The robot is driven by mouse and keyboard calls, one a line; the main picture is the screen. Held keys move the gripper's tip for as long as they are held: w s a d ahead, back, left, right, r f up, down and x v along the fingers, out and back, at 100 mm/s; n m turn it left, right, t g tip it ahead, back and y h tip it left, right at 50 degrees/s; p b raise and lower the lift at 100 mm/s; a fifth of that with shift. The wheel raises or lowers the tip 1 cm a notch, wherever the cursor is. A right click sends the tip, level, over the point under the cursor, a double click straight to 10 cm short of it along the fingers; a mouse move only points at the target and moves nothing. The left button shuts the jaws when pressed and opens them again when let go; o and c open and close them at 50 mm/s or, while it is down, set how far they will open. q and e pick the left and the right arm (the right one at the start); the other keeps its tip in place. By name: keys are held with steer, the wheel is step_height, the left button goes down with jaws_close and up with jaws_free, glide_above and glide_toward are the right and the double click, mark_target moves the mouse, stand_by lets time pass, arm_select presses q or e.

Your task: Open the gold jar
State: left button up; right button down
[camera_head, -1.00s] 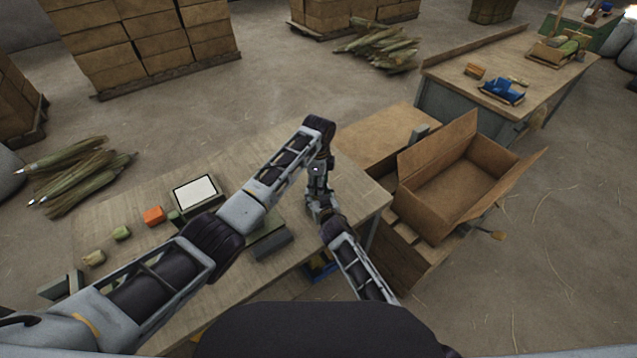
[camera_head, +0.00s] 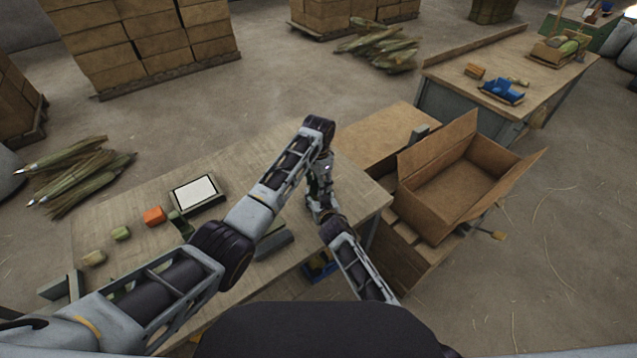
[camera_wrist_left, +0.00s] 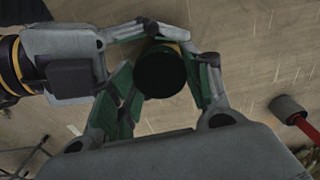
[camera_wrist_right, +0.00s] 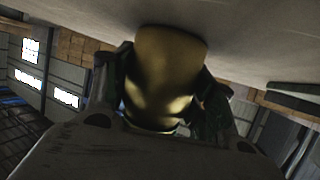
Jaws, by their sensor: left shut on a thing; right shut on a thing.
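The gold jar (camera_wrist_right: 165,75) fills the middle of the right wrist view, between the fingers of my right gripper (camera_wrist_right: 165,100), which is shut on it. In the left wrist view a dark round end with a thin gold edge (camera_wrist_left: 160,72) sits between the fingers of my left gripper (camera_wrist_left: 162,85), which is shut on it. I cannot tell if this is the lid. In the head view my left gripper (camera_head: 320,190) points down, just above my right gripper (camera_head: 325,212), over the table's right end. There the arms hide the jar.
The wooden table (camera_head: 120,200) carries a white-topped tablet (camera_head: 194,191), an orange block (camera_head: 154,216), a green block (camera_head: 121,233) and a tan block (camera_head: 94,258). An open cardboard box (camera_head: 440,205) stands right of the table.

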arm_select(q)
steer(key=n, duration=0.7)
steer(key=shift+r, duration=0.1)
steer(key=n, duration=0.6)
steer(key=shift+n, duration=0.3)
steer(key=o, duration=1.1)
steer(key=shift+r, duration=2.2)
steer(key=shift+r, duration=0.1)
